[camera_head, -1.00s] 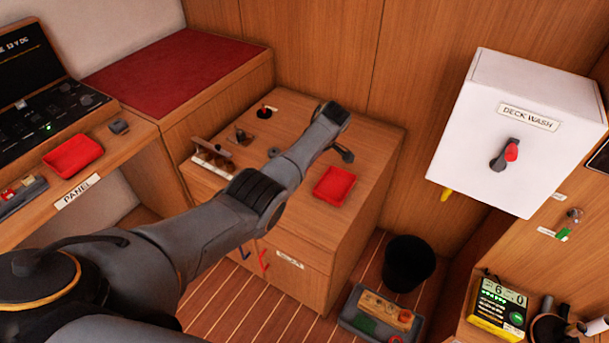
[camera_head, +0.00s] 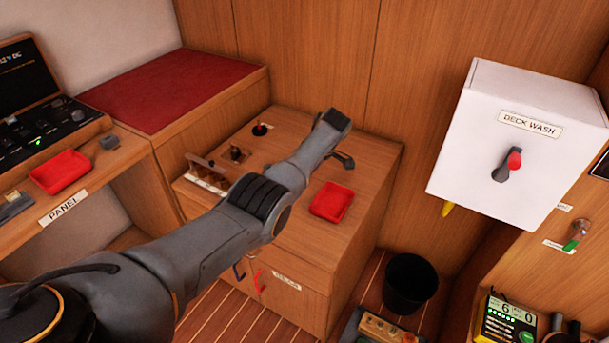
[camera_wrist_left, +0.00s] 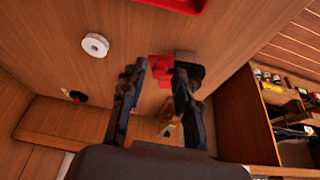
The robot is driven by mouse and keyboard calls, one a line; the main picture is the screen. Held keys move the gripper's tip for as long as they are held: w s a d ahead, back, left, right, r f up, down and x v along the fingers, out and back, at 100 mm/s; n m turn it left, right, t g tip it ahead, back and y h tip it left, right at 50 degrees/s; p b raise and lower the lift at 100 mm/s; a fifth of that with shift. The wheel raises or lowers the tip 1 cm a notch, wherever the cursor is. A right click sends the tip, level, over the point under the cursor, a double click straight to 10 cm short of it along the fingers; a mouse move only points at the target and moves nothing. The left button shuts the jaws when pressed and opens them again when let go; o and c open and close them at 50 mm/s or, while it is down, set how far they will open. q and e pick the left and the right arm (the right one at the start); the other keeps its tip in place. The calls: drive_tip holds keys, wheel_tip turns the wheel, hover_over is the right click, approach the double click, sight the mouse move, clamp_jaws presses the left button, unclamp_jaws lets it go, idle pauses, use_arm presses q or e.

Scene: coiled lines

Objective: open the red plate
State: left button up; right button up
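In the left wrist view a small red plate-like piece (camera_wrist_left: 160,68) shows on the wooden top, beside a black block (camera_wrist_left: 188,66). My left gripper (camera_wrist_left: 160,72) is open, with its fingers on either side of the red piece; I cannot tell whether they touch it. In the head view my left gripper (camera_head: 343,160) is low over the far right part of the wooden cabinet top (camera_head: 370,165), and the red piece is not visible there. My right gripper is not in view.
A red tray (camera_head: 331,202) lies on the cabinet top near the gripper. Small fittings (camera_head: 236,154) stand at its left, and a white disc (camera_wrist_left: 95,45) shows in the wrist view. A white DECK WASH box (camera_head: 520,140) hangs at right. A black bin (camera_head: 409,284) stands on the floor.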

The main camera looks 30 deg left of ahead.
use_arm(q)
drive_tip(key=shift+r, duration=0.15)
drive_tip(key=v, duration=1.1)
drive_tip(key=shift+d+r, duration=0.2)
drive_tip(key=shift+r, duration=0.1)
